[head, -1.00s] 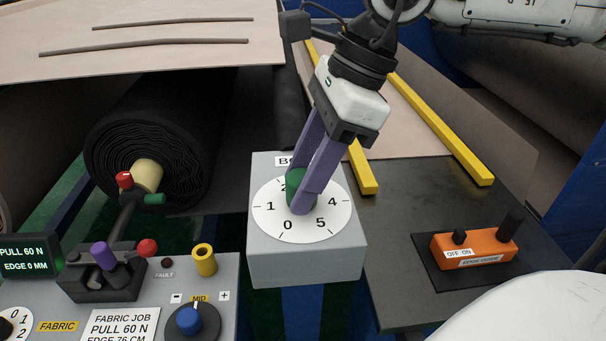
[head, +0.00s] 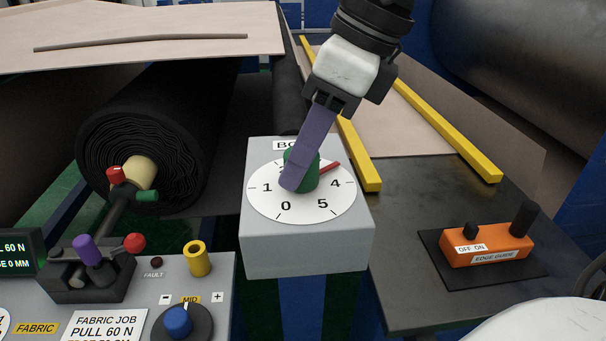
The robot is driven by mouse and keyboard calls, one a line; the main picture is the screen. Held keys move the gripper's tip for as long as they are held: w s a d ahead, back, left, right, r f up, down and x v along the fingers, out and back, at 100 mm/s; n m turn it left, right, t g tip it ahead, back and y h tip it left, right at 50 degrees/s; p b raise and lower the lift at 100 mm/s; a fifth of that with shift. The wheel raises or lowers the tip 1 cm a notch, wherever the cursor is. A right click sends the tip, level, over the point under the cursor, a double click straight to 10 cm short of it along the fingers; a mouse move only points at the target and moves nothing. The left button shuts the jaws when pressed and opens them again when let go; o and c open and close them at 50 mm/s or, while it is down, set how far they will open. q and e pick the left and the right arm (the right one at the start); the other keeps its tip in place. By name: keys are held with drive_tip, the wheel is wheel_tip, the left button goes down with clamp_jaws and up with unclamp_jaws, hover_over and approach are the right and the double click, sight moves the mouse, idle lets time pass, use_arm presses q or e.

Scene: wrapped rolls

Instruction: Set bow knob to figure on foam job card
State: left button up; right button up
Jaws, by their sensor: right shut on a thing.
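The bow knob is a green knob (head: 310,174) with a red pointer on a white numbered dial (head: 261,203), on top of a grey box (head: 305,258). The red pointer sticks out to the upper right, above the 4; the figure near it is hidden. The figures 0, 1, 4 and 5 can be read. My right gripper (head: 297,178) reaches down from above with its purple fingers shut on the green knob. The foam job card is not seen; a fabric job card (head: 106,325) shows at the bottom left. My left gripper is not in view.
Left of the box is a grey panel (head: 215,262) with a blue knob (head: 178,321), a yellow post (head: 197,260) and a purple lever (head: 87,249). A black roll (head: 185,130) lies behind. An orange edge guide switch (head: 487,246) sits on the dark table at right.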

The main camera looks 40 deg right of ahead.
drive_tip(key=shift+f+m+b, duration=0.25)
drive_tip(key=shift+m+b, duration=0.2)
drive_tip(key=shift+m, duration=0.05)
drive_tip(key=m+h+b, duration=0.1)
drive_tip(key=m+b, duration=0.1)
drive_tip(key=shift+r+m+t, duration=0.1)
drive_tip(key=shift+m+t, duration=0.2)
drive_tip(key=shift+t, duration=0.1)
drive_tip(key=shift+m+h+b, duration=0.5)
drive_tip(key=shift+m+b, duration=0.5)
drive_tip(key=shift+r+m+b, duration=0.1)
drive_tip(key=shift+m+b, duration=0.2)
drive_tip(key=shift+m, duration=0.1)
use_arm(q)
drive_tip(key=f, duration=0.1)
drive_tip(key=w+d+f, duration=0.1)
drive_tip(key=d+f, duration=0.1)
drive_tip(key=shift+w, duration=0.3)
use_arm(e)
drive_tip(key=shift+h, duration=0.3)
drive_tip(key=shift+r+m, duration=0.1)
drive_tip(key=shift+m, duration=0.2)
drive_tip(key=o, duration=0.9)
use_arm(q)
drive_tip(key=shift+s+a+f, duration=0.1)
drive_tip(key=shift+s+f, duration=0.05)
use_arm(e)
drive_tip(key=shift+o, duration=0.8)
drive_tip(key=shift+a, duration=0.1)
